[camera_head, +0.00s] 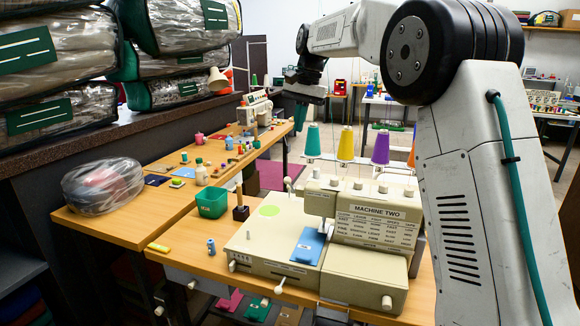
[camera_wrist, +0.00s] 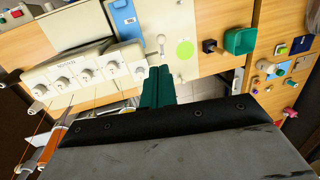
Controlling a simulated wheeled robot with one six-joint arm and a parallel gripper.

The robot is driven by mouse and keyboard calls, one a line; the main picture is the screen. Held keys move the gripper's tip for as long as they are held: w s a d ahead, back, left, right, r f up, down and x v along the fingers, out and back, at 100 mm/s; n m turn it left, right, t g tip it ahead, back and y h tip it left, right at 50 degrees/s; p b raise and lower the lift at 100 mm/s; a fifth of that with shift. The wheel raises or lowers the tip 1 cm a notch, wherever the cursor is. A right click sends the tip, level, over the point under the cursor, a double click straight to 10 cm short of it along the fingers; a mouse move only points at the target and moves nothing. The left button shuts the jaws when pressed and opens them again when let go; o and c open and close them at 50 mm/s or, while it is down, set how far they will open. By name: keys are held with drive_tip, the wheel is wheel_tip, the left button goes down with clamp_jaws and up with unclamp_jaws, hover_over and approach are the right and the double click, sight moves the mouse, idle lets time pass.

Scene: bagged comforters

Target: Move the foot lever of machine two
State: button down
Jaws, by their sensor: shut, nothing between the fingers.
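Machine two (camera_head: 365,265) is a cream sewing machine on the near wooden table, with a labelled head and several knobs. A white-knobbed lever (camera_head: 288,183) stands at the left of its head, and another short lever (camera_head: 279,286) sticks out at its front edge. I cannot tell for certain which is the foot lever. In the wrist view, a pale lever (camera_wrist: 162,42) lies beside the green round patch. My gripper (camera_head: 300,128) has teal fingers, shut and empty, raised above and behind the machine. The fingers also show in the wrist view (camera_wrist: 158,72), apart from the levers.
Thread cones (camera_head: 346,144) stand along the machine's back. A green bin (camera_head: 211,202) and a dark block with a peg (camera_head: 240,208) stand left of it. A blue cloth piece (camera_head: 308,246) lies on its bed. Bagged comforters (camera_head: 55,50) are stacked at far left.

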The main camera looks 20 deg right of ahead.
drive_tip(key=f, duration=0.4)
drive_tip(key=a+f, duration=0.1)
drive_tip(key=f, duration=0.4)
drive_tip(key=w+a+f, duration=0.1)
drive_tip(key=f, duration=0.4)
drive_tip(key=shift+a, duration=0.2)
drive_tip(key=shift+d, duration=0.1)
